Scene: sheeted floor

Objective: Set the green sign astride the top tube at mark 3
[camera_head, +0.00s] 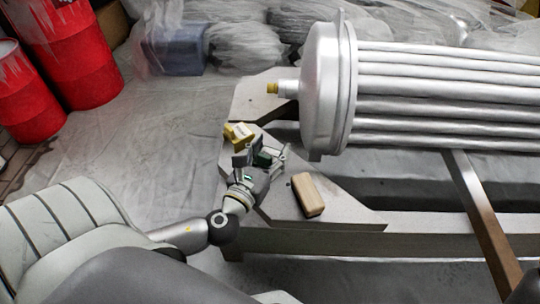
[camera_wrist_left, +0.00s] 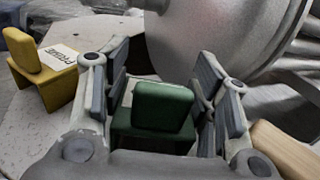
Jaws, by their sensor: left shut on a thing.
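The green sign (camera_head: 262,159) sits between the fingers of my left gripper (camera_head: 266,157), low over the left end of the grey bench plate. In the left wrist view the green sign (camera_wrist_left: 163,106) shows a raised green back and lower side parts, with the gripper's fingers (camera_wrist_left: 162,78) shut on it from both sides. I cannot tell whether it touches the plate. The top tube (camera_head: 440,50) is the uppermost of the silver tubes running right from the round end plate, well apart from the sign. Mark 3 cannot be made out. My right gripper is out of view.
A yellow sign (camera_head: 239,133) with a printed white label stands just left of my gripper. A wooden block (camera_head: 307,195) lies to its right on the plate. The big round silver flange (camera_head: 326,85) rises between gripper and tubes. Red drums (camera_head: 75,60) stand far left.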

